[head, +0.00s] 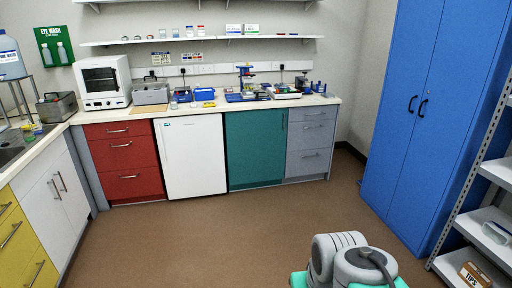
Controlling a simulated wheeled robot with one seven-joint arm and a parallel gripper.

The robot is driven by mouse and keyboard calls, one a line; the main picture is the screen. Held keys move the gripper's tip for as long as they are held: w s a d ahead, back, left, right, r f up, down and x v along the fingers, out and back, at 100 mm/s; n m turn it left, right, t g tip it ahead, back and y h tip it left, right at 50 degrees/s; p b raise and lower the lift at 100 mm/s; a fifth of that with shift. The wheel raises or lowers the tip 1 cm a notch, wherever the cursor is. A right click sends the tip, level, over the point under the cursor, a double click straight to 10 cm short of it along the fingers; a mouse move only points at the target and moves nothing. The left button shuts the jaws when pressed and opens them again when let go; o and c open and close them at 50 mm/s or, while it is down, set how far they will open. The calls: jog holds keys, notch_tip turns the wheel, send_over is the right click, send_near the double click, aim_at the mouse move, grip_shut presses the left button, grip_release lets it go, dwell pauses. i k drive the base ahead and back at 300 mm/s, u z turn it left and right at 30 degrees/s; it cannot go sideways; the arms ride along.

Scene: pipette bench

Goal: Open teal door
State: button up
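The teal door (255,150) is the front of a cabinet under the back bench, between a white door and a stack of grey drawers. It looks shut. A thin dark vertical handle (284,122) seems to sit near its upper right edge. Part of my own arm shows at the bottom of the head view, well in front of the cabinet and apart from it. My gripper is not in the picture.
Open brown floor (205,235) lies before the cabinets. A tall blue cupboard (435,110) and a metal shelf rack (492,175) stand on the right. Red drawers (125,163) and a white door (192,155) are left of the teal door. Lab items crowd the bench.

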aim_at(256, 139)
jog(key=u, duration=0.15)
jog(key=i, duration=4.6)
jog(key=u, duration=0.1)
